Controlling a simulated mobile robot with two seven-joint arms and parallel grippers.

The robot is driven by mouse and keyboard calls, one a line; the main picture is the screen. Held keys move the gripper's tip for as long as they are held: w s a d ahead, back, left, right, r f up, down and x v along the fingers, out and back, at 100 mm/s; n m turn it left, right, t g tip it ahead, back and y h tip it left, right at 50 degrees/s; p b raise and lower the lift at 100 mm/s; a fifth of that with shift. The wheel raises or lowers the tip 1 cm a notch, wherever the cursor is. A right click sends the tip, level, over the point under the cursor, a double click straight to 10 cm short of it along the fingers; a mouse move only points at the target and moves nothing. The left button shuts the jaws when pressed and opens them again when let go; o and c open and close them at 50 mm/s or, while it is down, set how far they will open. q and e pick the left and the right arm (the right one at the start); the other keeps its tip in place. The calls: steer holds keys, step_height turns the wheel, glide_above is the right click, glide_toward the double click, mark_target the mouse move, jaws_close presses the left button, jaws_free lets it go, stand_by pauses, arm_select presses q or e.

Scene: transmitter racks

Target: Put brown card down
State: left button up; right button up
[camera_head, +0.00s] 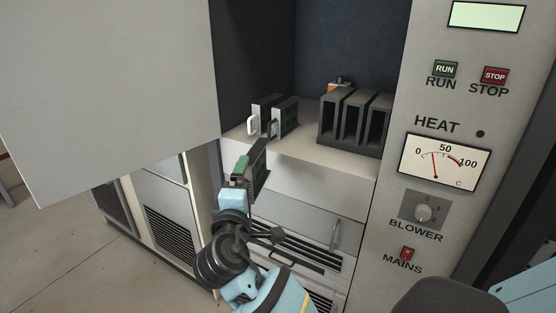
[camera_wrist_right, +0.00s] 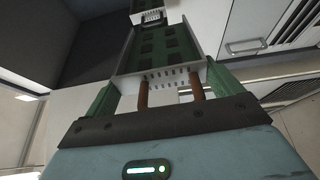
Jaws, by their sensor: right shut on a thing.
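The brown card (camera_head: 257,168) is a dark, upright circuit board held in my right gripper (camera_head: 241,172), in front of the open cabinet's shelf and a little below its top. In the right wrist view the card (camera_wrist_right: 165,46) shows its green face, and its brown handle posts (camera_wrist_right: 143,96) stand between the green fingers of my right gripper (camera_wrist_right: 165,92). The right gripper is shut on the card's handle. The shelf (camera_head: 308,152) has a bare strip along its front. My left gripper is not in view.
Two cards stand on the shelf's left part, one with a white handle (camera_head: 253,124) and one with a dark handle (camera_head: 273,128). A dark slotted rack (camera_head: 353,145) stands at the right. A large grey panel (camera_head: 110,90) hangs at the left. A control panel (camera_head: 455,205) bounds the right.

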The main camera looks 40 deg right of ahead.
step_height(320, 180, up, 8)
steer(key=w+a+m+g+h+b, duration=0.1)
steer(key=m+g+h+b, duration=0.3)
steer(key=m+g, duration=0.15)
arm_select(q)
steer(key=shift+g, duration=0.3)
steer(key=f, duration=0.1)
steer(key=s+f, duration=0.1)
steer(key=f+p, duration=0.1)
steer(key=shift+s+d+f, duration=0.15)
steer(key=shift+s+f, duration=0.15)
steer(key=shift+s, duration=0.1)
arm_select(e)
steer(key=w+d+f, duration=0.2)
steer(key=w+d, duration=0.1)
steer(key=d, duration=0.4)
steer(key=w+d+f+g, duration=0.1)
steer(key=w+d+f, duration=0.1)
steer(key=w+d, duration=0.2)
steer(key=d, duration=0.3)
steer(key=shift+w+f+h, duration=0.15)
steer(key=shift+w+h, duration=0.05)
steer(key=shift+h, duration=0.1)
steer(key=shift+f, duration=0.15)
steer(key=o, duration=0.8)
